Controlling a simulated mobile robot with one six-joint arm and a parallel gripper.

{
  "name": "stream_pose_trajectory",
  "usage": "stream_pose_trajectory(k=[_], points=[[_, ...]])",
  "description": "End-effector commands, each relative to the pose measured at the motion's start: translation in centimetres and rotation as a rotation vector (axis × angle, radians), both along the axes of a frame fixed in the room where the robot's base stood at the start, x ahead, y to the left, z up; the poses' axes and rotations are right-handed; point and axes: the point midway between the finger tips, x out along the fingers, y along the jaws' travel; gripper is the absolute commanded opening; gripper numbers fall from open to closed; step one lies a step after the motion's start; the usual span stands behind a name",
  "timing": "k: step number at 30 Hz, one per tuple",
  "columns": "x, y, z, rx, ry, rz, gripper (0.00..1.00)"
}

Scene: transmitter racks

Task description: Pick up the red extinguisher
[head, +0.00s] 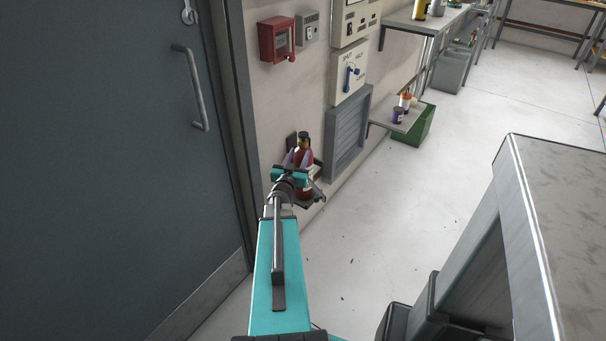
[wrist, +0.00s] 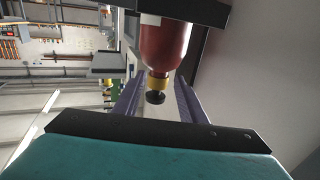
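The red extinguisher (head: 304,155) stands upright against the wall in a dark bracket (head: 318,192), partly hidden by my arm. In the wrist view the extinguisher (wrist: 164,45) appears upside down, with a yellow collar and black cap pointing toward my gripper. My gripper (head: 296,158) is in front of the extinguisher in the head view. In the wrist view, the two purple fingers of my gripper (wrist: 157,90) are spread apart, with the collar and cap between them. Gaps show on both sides of the cap, and nothing is gripped.
A dark door (head: 110,150) is at the left. A red box (head: 277,40) and a grey vent (head: 348,132) are on the wall. A small shelf (head: 402,120) and green bin (head: 416,128) stand farther along. A grey-topped cabinet (head: 560,200) is at the right.

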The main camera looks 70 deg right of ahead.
Motion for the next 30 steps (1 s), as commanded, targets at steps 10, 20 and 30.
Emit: stream_pose_trajectory(k=[10,20,30], points=[[0.3,-3.5,0.0,0.000,0.000,-0.001,0.38],[0.4,-4.8,0.0,0.000,0.000,-0.001,0.38],[0.4,-4.9,0.0,0.000,0.000,-0.001,0.38]])
